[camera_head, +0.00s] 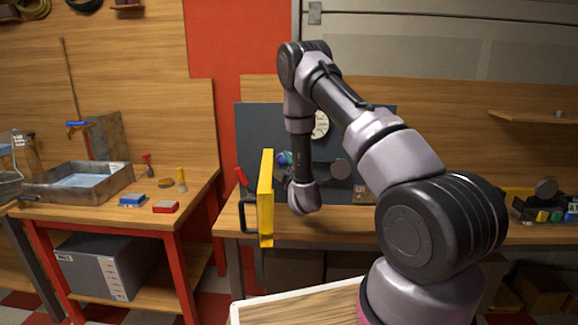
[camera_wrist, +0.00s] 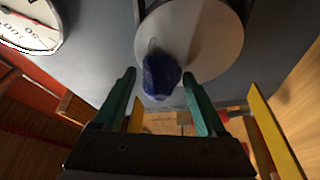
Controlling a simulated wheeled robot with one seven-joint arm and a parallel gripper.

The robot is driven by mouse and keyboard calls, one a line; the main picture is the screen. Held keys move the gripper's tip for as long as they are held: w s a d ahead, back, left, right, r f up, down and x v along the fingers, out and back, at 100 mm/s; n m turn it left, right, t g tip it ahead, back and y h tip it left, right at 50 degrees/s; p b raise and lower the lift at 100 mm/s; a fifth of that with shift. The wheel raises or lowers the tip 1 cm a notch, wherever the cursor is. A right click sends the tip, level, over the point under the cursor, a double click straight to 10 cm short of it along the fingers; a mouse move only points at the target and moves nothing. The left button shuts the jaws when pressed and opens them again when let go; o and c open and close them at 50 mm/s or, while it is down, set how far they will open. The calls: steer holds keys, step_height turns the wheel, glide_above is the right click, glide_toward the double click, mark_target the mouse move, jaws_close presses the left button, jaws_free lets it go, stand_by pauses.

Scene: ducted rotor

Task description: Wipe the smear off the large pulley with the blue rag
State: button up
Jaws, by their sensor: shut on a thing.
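My gripper (camera_wrist: 160,76) shows in the wrist view as two green fingers, shut on the blue rag (camera_wrist: 162,74), a dark bunched lump between the fingertips. The rag is in front of the lower part of the large pulley (camera_wrist: 208,32), a pale grey disc at the top of that view. I cannot tell whether the rag touches its face. A darker patch beside the rag could be smear or shadow; I cannot tell which. In the head view, my arm hides most of the gripper and pulley.
A dark upright panel (camera_head: 255,122) on the bench carries a white dial (camera_head: 320,125) and a dark round knob-like disc (camera_head: 340,169). A tall yellow plate (camera_head: 265,198) stands close left of my wrist. A metal tray (camera_head: 80,183) sits on the left table.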

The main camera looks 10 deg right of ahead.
steer(key=shift+w+a, duration=0.2)
steer(key=shift+a, duration=0.4)
steer(key=shift+w+a, duration=0.2)
steer(key=shift+a, duration=0.35)
steer(key=shift+s, duration=0.1)
steer(key=shift+s+a, duration=0.3)
steer(key=shift+s, duration=0.65)
steer(key=shift+s+a, duration=0.25)
steer(key=shift+s, duration=0.65)
steer(key=shift+s+a, duration=0.3)
steer(key=shift+s, duration=0.65)
steer(key=s, duration=0.1)
steer(key=s+a, duration=0.1)
steer(key=s, duration=0.1)
steer(key=shift+w, duration=0.15)
steer(key=w+d, duration=0.2)
steer(key=w, duration=0.4)
steer(key=shift+w, duration=0.2)
